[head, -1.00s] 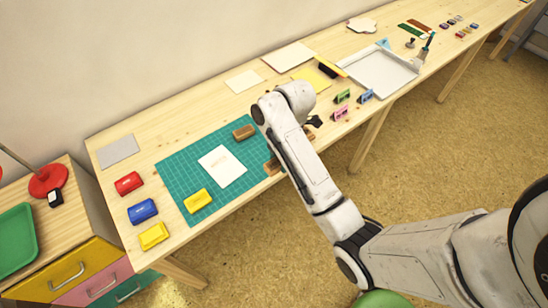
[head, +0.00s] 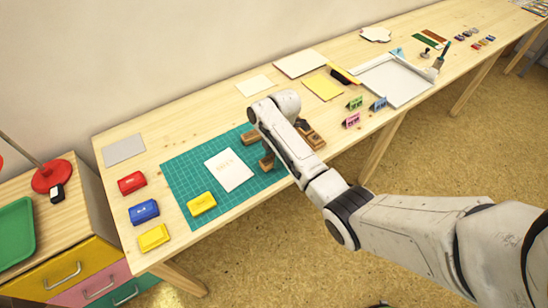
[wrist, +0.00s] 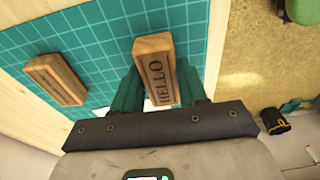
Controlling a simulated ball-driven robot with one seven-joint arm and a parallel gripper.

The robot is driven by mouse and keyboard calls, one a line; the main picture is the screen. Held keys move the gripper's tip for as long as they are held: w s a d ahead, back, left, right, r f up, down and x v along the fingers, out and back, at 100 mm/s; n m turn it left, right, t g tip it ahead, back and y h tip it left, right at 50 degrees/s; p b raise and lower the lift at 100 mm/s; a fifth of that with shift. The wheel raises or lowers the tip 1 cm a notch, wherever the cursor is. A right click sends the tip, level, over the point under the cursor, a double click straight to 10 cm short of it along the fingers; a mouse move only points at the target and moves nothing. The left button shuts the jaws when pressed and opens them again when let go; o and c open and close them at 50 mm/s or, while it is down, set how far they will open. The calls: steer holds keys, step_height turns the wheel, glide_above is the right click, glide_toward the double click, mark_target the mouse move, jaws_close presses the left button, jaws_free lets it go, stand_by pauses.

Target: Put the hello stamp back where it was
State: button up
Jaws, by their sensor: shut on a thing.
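The hello stamp (wrist: 156,72) is a wooden block with dark HELLO lettering. In the wrist view it sits between the two dark green fingers of my gripper (wrist: 158,92), which is shut on it. The green mat lies beneath it, but I cannot tell the gap. In the head view a wooden block (head: 266,162), seemingly this stamp, shows beside my arm, which hides most of the gripper. Another wooden stamp (head: 250,138) lies on the green cutting mat (head: 180,172); it also shows left of my gripper in the wrist view (wrist: 56,80).
White paper with a faint orange print (head: 232,178) lies on the mat beside a yellow inkpad (head: 201,204). Red (head: 131,182), blue (head: 144,211) and yellow (head: 154,238) pads stand to the left. Wooden blocks (head: 312,137) stand right of my arm. The table's front edge is close.

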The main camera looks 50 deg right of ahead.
steer(key=shift+f, duration=0.55)
steer(key=shift+f, duration=0.2)
steer(key=o, duration=0.9)
steer(key=shift+r, duration=0.1)
